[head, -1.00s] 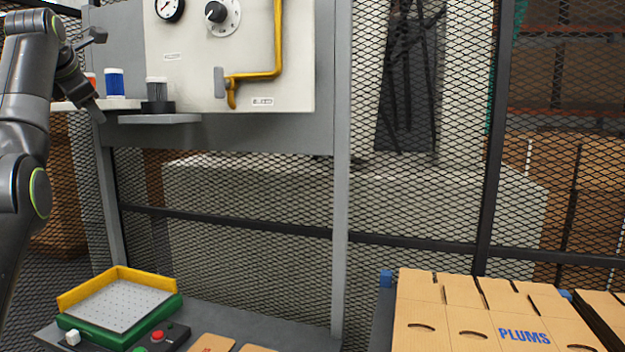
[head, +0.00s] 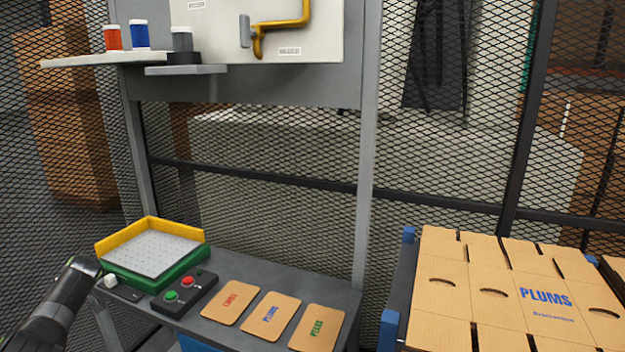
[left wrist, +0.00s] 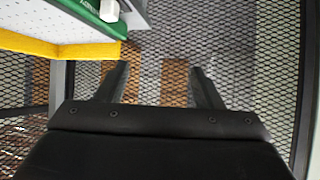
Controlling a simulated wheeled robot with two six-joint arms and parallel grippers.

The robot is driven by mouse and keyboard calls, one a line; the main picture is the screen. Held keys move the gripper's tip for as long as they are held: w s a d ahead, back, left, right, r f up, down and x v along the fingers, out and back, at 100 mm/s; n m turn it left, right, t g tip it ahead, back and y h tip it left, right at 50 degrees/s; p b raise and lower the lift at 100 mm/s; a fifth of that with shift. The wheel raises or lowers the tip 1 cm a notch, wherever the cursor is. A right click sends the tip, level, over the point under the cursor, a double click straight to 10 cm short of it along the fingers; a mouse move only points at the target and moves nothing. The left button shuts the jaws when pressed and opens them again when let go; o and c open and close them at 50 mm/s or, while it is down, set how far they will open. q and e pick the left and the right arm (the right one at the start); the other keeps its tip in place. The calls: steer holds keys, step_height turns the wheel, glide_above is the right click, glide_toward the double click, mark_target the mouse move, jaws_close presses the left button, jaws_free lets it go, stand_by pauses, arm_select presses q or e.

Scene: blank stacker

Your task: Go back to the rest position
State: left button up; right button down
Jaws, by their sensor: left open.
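My left arm shows at the lower left of the head view, low beside the table; the gripper itself is not clear there. In the left wrist view my left gripper (left wrist: 158,85) is open, with its two fingers apart and nothing between them. It is near the tray (head: 150,252), which has a yellow rim, a green base and a white dotted surface. The tray's yellow rim also shows at the upper left of the left wrist view (left wrist: 75,50). My right gripper is not in view.
A shelf (head: 105,60) holds small jars. Flat PLUMS cartons (head: 445,265) lie at the right. Wire mesh stands behind.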

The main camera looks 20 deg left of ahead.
arm_select(q)
steer(key=s+a+f+m+g, duration=0.15)
steer(key=s+f+m, duration=0.25)
steer(key=s+f, duration=0.4)
steer(key=s+a+f+m, duration=0.35)
steer(key=s+f, duration=0.25)
steer(key=s, duration=0.4)
steer(key=s+f+m, duration=0.4)
steer(key=s+m, duration=0.1)
steer(key=s, duration=0.7)
steer(key=s+f+m, duration=0.3)
steer(key=s+m, duration=0.2)
steer(key=s, duration=0.8)
steer(key=s+d+f+n+g+h, duration=0.1)
steer(key=s+d+f+h, duration=0.1)
steer(key=d+f, duration=0.95)
steer(key=s+d+f+n+h, duration=0.1)
steer(key=d+f+n+h, duration=0.15)
steer(key=d+f, duration=0.9)
steer(key=d+f+h, duration=0.2)
steer(key=d+f, duration=0.2)
steer(key=d, duration=1.3)
steer(key=d+f+n+h, duration=0.1)
steer(key=d+f, duration=0.3)
steer(key=d, duration=1.3)
steer(key=shift+s+f+h, duration=0.25)
steer(key=shift+f+h, duration=0.05)
steer(key=shift+h, duration=0.55)
steer(key=shift+g, duration=0.25)
